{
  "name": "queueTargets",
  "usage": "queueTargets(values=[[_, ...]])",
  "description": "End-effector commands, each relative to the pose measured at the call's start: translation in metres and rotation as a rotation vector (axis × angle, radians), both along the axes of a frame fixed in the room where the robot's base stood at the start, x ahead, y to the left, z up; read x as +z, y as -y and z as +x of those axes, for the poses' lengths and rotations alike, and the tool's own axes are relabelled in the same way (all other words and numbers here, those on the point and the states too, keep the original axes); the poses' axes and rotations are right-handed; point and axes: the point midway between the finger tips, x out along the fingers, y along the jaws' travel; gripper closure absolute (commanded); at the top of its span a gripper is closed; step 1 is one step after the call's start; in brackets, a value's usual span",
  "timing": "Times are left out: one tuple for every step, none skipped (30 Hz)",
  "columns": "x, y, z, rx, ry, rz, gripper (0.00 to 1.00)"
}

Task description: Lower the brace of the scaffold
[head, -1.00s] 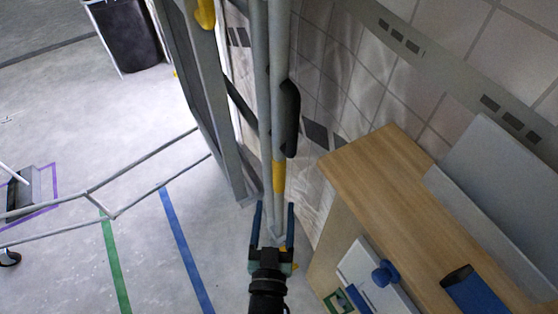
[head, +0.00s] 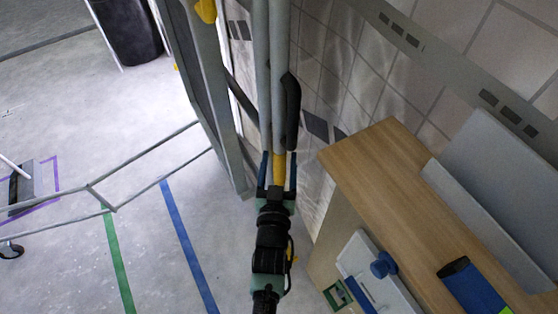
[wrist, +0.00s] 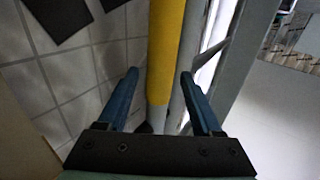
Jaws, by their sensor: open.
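The brace (head: 280,50) is a grey, near-upright tube with a yellow band (head: 279,166) at its lower part. A black sleeve (head: 292,105) sits beside it above the band. My gripper (head: 278,158) is open, with one blue finger on each side of the yellow band. In the wrist view the yellow band (wrist: 166,40) runs between the open fingers (wrist: 159,76). A second grey tube lies just right of it there. I cannot tell whether the fingers touch the brace. The tube's lower end is hidden behind my gripper.
A grey scaffold post (head: 208,80) stands left of the brace, and a tiled wall (head: 345,60) behind it. A wooden worktop (head: 400,185) with a blue item (head: 474,288) is at right. Metal rails (head: 150,170) cross the floor at left; a dark bin (head: 128,30) stands behind.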

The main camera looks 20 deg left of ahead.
Motion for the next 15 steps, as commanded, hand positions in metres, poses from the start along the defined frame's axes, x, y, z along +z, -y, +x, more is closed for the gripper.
queueTargets(values=[[-0.0001,0.0001,-0.0002,0.000,0.000,0.000,0.33],[-0.0001,0.0001,-0.0002,0.000,0.000,0.000,0.33],[-0.0001,0.0001,-0.0003,0.000,0.000,0.000,0.40],[-0.0001,0.0001,-0.0003,0.000,0.000,0.000,0.46],[-0.0002,0.0001,-0.0003,0.000,0.000,0.000,0.51],[-0.0002,0.0001,-0.0004,0.000,0.000,0.000,0.58],[-0.0002,0.0001,-0.0004,0.000,0.000,0.000,0.64],[-0.0002,0.0001,-0.0004,0.000,0.000,0.000,0.69],[-0.0002,0.0001,-0.0004,0.000,0.000,0.000,0.76],[-0.0002,0.0002,-0.0005,0.000,0.000,0.000,0.82],[-0.0002,0.0002,-0.0005,0.000,0.000,0.000,0.87],[-0.0002,0.0002,-0.0005,0.000,0.000,0.000,0.94],[-0.0002,0.0002,-0.0005,0.000,0.000,0.000,1.00],[-0.0002,0.0002,-0.0005,0.000,0.000,0.000,1.00],[-0.0002,0.0002,-0.0005,0.000,0.000,0.000,1.00]])
